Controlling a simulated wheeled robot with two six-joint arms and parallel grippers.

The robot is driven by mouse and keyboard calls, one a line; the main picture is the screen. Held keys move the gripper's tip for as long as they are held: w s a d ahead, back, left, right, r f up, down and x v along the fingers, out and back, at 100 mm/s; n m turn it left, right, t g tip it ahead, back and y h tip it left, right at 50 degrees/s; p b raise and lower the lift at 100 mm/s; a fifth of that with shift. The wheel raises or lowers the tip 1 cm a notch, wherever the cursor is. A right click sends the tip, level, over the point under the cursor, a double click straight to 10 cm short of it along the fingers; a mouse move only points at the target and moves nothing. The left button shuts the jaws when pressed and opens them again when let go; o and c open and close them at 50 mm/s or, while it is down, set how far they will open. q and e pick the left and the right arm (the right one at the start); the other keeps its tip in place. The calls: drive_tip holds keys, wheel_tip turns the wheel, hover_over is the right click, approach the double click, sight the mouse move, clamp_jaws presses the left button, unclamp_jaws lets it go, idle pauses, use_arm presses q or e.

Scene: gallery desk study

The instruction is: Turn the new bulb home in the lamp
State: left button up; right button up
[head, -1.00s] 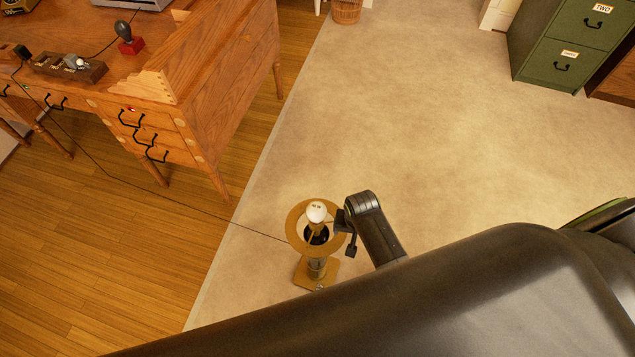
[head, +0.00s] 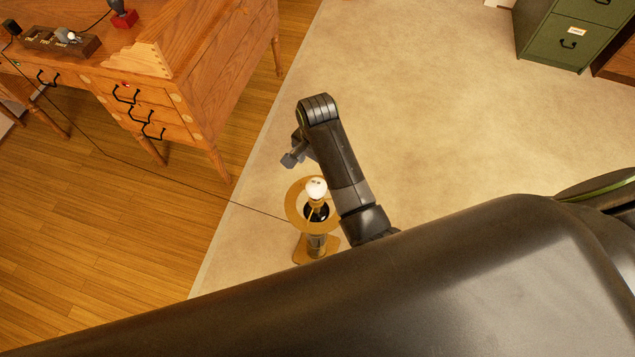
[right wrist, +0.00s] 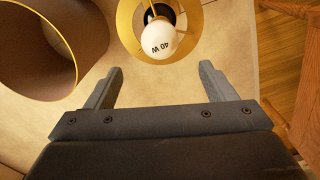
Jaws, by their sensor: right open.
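The lamp (head: 318,245) stands on the pale carpet, with a brass ring (head: 291,207) around its top. The white bulb (head: 316,187) sits upright at the lamp's top, in the middle of the ring. In the right wrist view, the bulb (right wrist: 158,42) is marked "40 W" and lies just beyond my fingertips, with the ring (right wrist: 128,35) around it. Its base is partly hidden, so I cannot tell how deep it is seated. My right gripper (head: 293,158) is open and empty, apart from the bulb, and its open jaws (right wrist: 158,80) show nothing between them. My left gripper is out of view.
A brown shade (right wrist: 92,28) is left of the lamp in the right wrist view. The wooden desk (head: 225,75) holds a dark tray (head: 85,47). A thin cord (head: 180,190) crosses the floor to the lamp. A green cabinet (head: 565,35) stands far right; the carpet between is clear.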

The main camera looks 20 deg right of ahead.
sight(317, 188)
wheel_tip(317, 188, down, 13)
drive_tip(key=shift+r+b, duration=0.1)
drive_tip(key=shift+b, duration=0.6)
drive_tip(key=c, duration=0.8)
drive_tip(key=shift+c, duration=0.2)
